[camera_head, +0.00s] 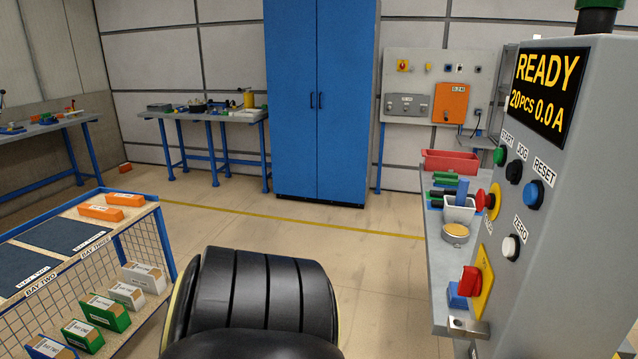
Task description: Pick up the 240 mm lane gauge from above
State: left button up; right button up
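I cannot make out the 240 mm lane gauge for certain in the head view. Two orange blocks, a nearer one (101,212) and a farther one (125,199), lie on top of the wire-sided cart at the left; their markings are too small to read. Neither of my grippers shows in the head view.
A grey control cabinet (575,200) reading READY stands close at the right, beside a bench with a red bin (450,160). A blue cupboard (320,90) stands behind open floor.

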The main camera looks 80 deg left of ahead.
aim_at(104, 213)
jog(key=u, duration=3.25)
jog(key=i, duration=3.6)
jog(key=u, duration=2.2)
